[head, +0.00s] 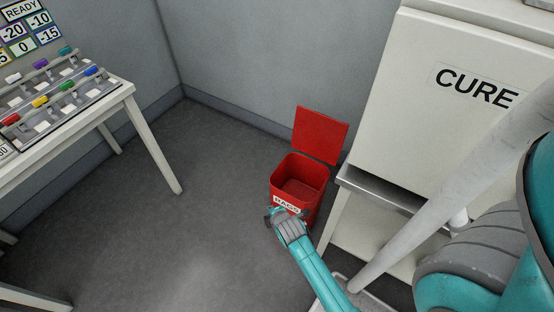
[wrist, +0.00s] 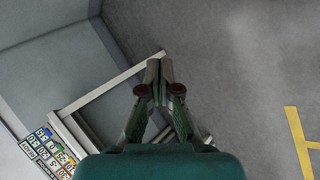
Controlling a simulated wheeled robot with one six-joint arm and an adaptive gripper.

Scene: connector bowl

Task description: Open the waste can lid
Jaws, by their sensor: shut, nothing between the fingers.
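The red waste can (head: 275,190) stands on the floor in the corner, left of the CURE cabinet. It carries a white label, partly covered by my arm's end, that seems to read RAGS. Its red lid (head: 320,134) stands raised at the back, and the dark inside of the can shows. My arm reaches to the front of the can in the head view, and its end overlaps the front wall; I cannot tell whether it touches. My gripper (wrist: 160,64) is shut and empty in the wrist view. The can is not in the wrist view.
The CURE cabinet (head: 440,110) stands right of the can, with a metal shelf below. A white table (head: 128,90) with coloured connectors stands at the left. Between them the grey floor (head: 180,235) is clear. Yellow floor tape (wrist: 297,135) shows in the wrist view.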

